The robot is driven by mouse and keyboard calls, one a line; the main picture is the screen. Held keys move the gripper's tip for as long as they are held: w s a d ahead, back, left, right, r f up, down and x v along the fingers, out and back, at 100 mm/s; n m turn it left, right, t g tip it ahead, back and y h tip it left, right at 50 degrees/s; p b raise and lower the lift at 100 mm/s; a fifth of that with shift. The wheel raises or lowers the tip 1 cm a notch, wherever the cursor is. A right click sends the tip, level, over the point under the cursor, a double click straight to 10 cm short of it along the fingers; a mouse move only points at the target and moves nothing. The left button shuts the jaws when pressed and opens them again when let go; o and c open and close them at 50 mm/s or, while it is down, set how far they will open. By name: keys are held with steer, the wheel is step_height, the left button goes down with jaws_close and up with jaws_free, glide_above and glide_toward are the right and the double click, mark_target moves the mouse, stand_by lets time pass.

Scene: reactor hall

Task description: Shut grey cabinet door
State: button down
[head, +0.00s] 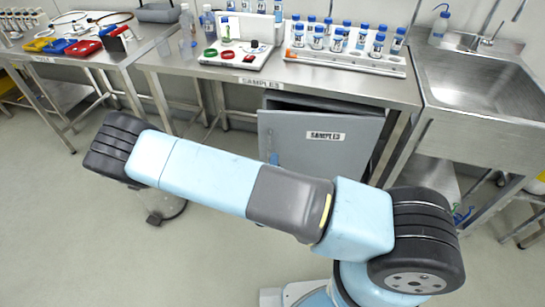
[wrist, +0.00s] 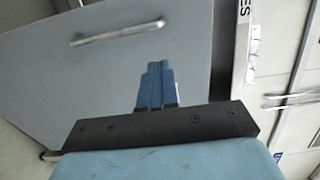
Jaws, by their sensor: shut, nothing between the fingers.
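The grey cabinet door (head: 290,140) stands partly open under the steel bench, with a dark gap (head: 330,103) above its top edge. It carries a SAMPLES label. In the wrist view, a grey panel with a bar handle (wrist: 118,33), which looks like this door, fills the upper left. My gripper (wrist: 155,68) is shut and empty, its blue fingertips in front of the panel below the handle. I cannot tell whether they touch it.
The steel bench (head: 200,75) above holds a rack of blue-capped bottles (head: 345,60) and a white tray (head: 235,55). A steel sink (head: 475,85) stands at right. Another bench with red and blue trays (head: 80,47) is at left. The floor at left is clear.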

mark_target(277, 133)
steer(key=w, duration=0.4)
steer(key=w+d, duration=0.1)
steer(key=w, duration=0.2)
steer(key=w+d, duration=0.1)
steer(key=w, duration=0.3)
steer(key=shift+w, duration=0.35)
